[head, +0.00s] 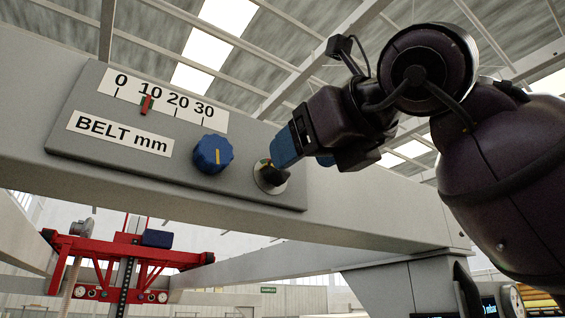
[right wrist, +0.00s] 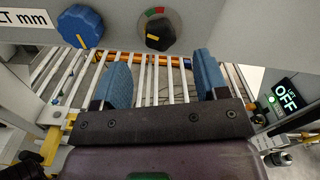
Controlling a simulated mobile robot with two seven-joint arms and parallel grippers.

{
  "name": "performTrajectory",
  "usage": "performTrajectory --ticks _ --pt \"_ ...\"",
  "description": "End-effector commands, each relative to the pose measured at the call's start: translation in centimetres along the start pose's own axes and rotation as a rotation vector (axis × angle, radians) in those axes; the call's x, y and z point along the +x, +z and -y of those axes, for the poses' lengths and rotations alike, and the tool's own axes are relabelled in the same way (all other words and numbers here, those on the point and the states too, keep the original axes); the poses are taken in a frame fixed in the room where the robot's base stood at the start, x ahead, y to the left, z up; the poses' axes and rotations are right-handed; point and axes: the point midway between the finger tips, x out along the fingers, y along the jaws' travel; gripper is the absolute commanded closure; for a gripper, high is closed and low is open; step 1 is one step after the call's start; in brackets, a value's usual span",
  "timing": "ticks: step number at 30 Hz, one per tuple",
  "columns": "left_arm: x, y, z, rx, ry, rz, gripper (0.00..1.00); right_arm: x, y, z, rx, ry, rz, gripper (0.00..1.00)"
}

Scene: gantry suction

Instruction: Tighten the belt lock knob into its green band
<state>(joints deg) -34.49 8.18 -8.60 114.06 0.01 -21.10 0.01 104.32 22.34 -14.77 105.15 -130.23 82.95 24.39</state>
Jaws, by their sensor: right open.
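The belt lock knob is a black knob (head: 273,175) on a round pale plate at the right end of the grey belt panel. The right wrist view shows this black knob (right wrist: 159,34) with a yellow mark at its left side. The yellow mark is away from the green part. My right gripper (head: 305,154) is open beside the knob. Its blue fingers (right wrist: 161,63) are apart and empty, below the knob in the wrist view. My left gripper is not seen.
A blue knob (head: 213,154) with a yellow mark sits left of the lock knob. A BELT mm scale (head: 162,102) has a red and green marker near 10. A red gantry carriage (head: 125,250) stands behind below. A screen reading OFF (right wrist: 287,97) is at right.

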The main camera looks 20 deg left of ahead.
Motion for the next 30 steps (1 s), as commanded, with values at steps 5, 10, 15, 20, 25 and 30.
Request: performTrajectory --ticks 5,10,15,20,25,30 --pt "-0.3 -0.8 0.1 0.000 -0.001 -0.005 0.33 3.0 0.1 0.0 0.002 0.002 -0.002 0.33" --pt "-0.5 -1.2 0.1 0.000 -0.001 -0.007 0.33 4.8 0.1 0.0 0.001 0.002 0.000 0.33" --pt "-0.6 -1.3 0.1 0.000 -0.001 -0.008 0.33 5.7 0.0 0.0 0.001 0.001 -0.001 0.33" --pt "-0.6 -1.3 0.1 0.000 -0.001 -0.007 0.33 5.8 -0.1 0.0 0.000 0.001 -0.001 0.33" --pt "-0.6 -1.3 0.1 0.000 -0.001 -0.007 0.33 5.8 -0.1 0.0 0.001 0.001 -0.001 0.40" --pt "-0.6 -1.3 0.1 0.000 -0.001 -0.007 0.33 5.8 -0.1 0.0 0.001 0.001 -0.001 0.66"
